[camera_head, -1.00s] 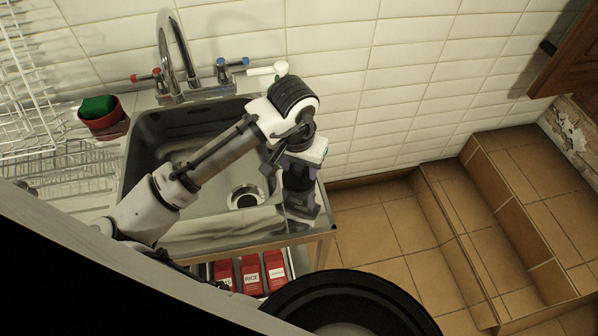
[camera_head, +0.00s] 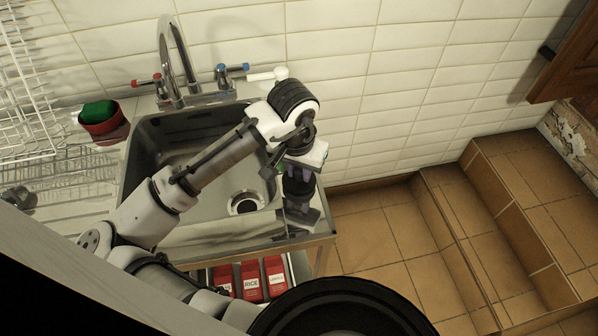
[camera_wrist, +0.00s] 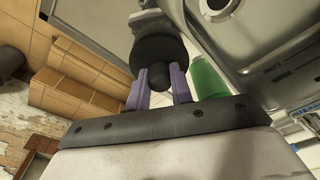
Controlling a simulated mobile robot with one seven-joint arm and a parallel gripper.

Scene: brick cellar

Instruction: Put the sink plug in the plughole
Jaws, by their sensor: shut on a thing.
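The sink plug (camera_wrist: 160,52) is black, with a wide round body and a narrower knob. In the wrist view my gripper (camera_wrist: 158,88) is shut on the knob, with a purple finger on each side. In the head view my gripper (camera_head: 300,174) points down over the right rim of the sink, with the black plug (camera_head: 298,189) below the fingers. A grey piece (camera_head: 300,217) shows just beneath the plug; I cannot tell whether they touch. The plughole (camera_head: 244,203) is a dark ring in the basin floor, left of my gripper. It looks uncovered.
The steel sink (camera_head: 190,235) has a tall tap (camera_head: 168,60) at the back. A green thing (camera_wrist: 208,80) stands close beside the plug. A red pot (camera_head: 104,128) with a green sponge and a wire rack (camera_head: 25,75) are at left. Red boxes (camera_head: 250,282) sit below.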

